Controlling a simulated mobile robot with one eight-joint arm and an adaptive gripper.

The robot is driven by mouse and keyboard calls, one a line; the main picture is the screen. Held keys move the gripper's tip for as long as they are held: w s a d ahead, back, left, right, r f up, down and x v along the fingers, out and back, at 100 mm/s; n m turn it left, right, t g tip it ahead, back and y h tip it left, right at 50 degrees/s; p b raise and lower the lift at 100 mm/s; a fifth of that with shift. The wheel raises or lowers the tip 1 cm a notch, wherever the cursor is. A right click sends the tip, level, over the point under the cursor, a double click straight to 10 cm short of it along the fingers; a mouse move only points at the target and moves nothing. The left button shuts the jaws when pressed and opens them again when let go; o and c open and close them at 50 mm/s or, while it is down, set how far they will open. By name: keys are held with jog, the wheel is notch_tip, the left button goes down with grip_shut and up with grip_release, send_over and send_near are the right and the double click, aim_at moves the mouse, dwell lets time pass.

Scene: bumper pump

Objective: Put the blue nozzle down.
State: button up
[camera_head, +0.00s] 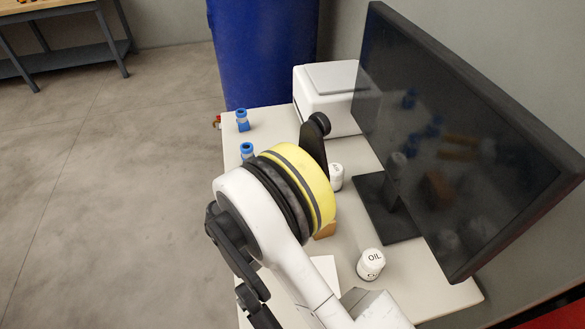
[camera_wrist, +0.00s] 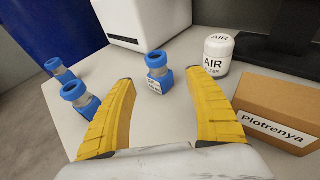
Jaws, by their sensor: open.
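Several blue nozzle-like parts with pale bands stand on the table. One blue nozzle (camera_wrist: 157,73) stands upright in the wrist view, seen between my fingertips, with a gap on both sides. Two more blue nozzles, a nearer one (camera_wrist: 80,99) and a farther one (camera_wrist: 58,70), stand left of my left finger. In the head view two show near the table's left edge, a far one (camera_head: 241,120) and a nearer one (camera_head: 247,151). My gripper (camera_wrist: 160,78) is open, its yellow fingers spread and holding nothing. My arm hides the gripper in the head view.
A white AIR filter can (camera_wrist: 217,55) and a brown Plotrenya box (camera_wrist: 275,112) stand on the right. An OIL can (camera_head: 371,265) stands nearer the front. A white machine (camera_head: 325,90) is at the back, with a large monitor (camera_head: 460,140) along the right.

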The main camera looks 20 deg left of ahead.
jog(key=b+x, duration=0.1)
jog(key=x, duration=0.4)
jog(key=shift+f, duration=0.15)
jog(key=b+x, duration=0.3)
jog(key=x, duration=0.2)
jog(key=shift+w+a, duration=0.1)
jog(key=shift+w, duration=0.25)
grip_shut()
